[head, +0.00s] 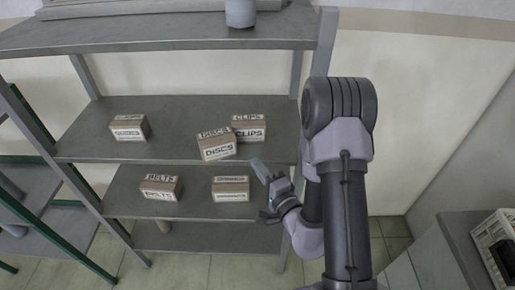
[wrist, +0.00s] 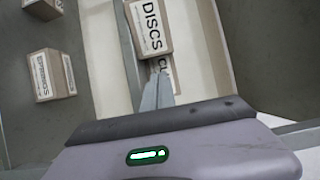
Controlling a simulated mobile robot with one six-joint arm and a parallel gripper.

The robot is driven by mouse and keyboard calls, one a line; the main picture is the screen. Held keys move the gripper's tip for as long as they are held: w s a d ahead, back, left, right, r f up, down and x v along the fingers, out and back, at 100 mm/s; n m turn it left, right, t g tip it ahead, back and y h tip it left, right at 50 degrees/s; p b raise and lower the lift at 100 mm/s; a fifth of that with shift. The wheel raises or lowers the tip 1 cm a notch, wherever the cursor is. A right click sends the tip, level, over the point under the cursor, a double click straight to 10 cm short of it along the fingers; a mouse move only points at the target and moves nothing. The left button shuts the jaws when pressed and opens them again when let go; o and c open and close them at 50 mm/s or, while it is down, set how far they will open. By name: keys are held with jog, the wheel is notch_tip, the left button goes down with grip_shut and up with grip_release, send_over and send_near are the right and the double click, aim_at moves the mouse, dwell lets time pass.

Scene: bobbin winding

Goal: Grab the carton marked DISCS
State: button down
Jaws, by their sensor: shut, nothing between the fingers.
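The carton marked DISCS (head: 216,147) is a brown box with white labels. It sits on the middle shelf (head: 170,155) near the front edge, slightly turned. It also shows at the top of the wrist view (wrist: 149,27). My gripper (head: 259,167) is shut and empty. In the head view it is to the right of the DISCS carton and a little lower. In the wrist view its fingertips (wrist: 160,78) point toward the carton's near end, and I cannot tell whether they touch it.
The carton marked CLIPS (head: 249,132) stands right behind DISCS. Another carton (head: 129,128), its label hard to read, is at the left on that shelf. BELTS (head: 160,188) and SPRINGS (wrist: 51,75) cartons sit on the shelf below. A shelf post (head: 296,75) rises at the right.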

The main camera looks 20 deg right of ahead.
aim_at(219, 144)
jog(key=b+x, duration=0.3)
jog(key=x, duration=0.5)
jog(key=shift+w+b, duration=0.3)
jog(key=shift+w, duration=0.1)
jog(key=shift+x, duration=0.8)
jog(key=shift+f, duration=0.1)
